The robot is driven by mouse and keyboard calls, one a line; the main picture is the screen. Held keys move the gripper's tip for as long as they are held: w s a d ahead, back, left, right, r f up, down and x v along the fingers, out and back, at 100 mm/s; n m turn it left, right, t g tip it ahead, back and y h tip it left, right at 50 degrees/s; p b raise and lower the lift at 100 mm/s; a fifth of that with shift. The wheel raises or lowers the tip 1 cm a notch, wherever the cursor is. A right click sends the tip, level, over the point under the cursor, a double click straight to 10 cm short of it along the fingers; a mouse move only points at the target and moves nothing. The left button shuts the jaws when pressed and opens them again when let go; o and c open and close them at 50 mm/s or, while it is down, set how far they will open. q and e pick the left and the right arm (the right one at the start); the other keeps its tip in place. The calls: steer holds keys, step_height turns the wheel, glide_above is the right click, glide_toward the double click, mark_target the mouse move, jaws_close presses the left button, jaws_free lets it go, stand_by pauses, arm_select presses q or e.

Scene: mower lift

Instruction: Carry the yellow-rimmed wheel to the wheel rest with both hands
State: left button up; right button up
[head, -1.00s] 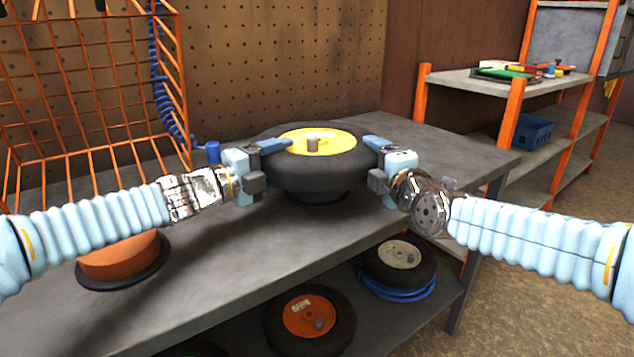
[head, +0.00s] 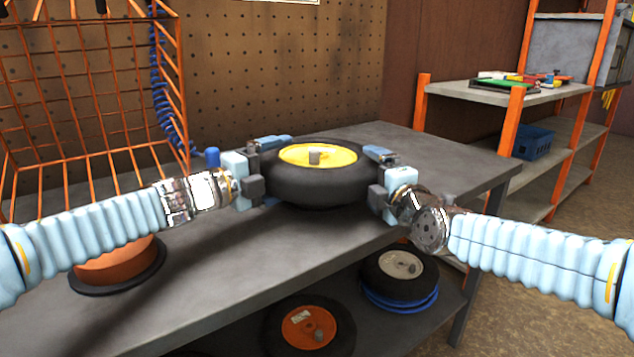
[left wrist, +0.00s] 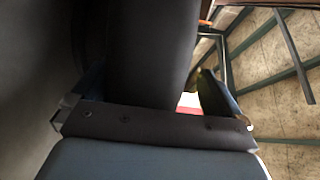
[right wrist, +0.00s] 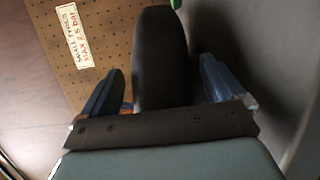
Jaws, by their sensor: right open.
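The yellow-rimmed wheel (head: 318,190) lies flat over the grey bench, its yellow rim and grey hub facing up. What is directly under its tyre is hidden, so I cannot make out the wheel rest there. My left gripper (head: 272,170) is at the tyre's left side, its fingers apart above and below the tyre edge. My right gripper (head: 380,178) is at the right side, open around the tyre edge. In the right wrist view, the tyre (right wrist: 160,60) stands between the fingers with gaps on both sides. In the left wrist view, the tyre (left wrist: 150,55) also sits between spread fingers.
An orange round piece on a black base (head: 115,266) stands at the bench's left, below my left arm. An orange wire cage (head: 80,110) stands behind it. Wheels (head: 310,330) lie on the lower shelf. Shelving (head: 480,92) stands at right. The bench (head: 440,165) is clear right of the wheel.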

arm_select(q)
step_height(320, 180, up, 7)
steer(key=shift+d+r, duration=0.1)
steer(key=shift+r, duration=0.25)
arm_select(e)
steer(key=shift+d, duration=0.1)
arm_select(q)
steer(key=shift+r, duration=0.25)
arm_select(e)
steer(key=shift+s+d+f, duration=0.1)
arm_select(q)
steer(key=shift+s, duration=0.1)
arm_select(e)
steer(key=v, duration=0.6)
steer(key=shift+s, duration=0.85)
arm_select(q)
steer(key=shift+f, duration=0.1)
arm_select(e)
steer(key=shift+d, duration=0.1)
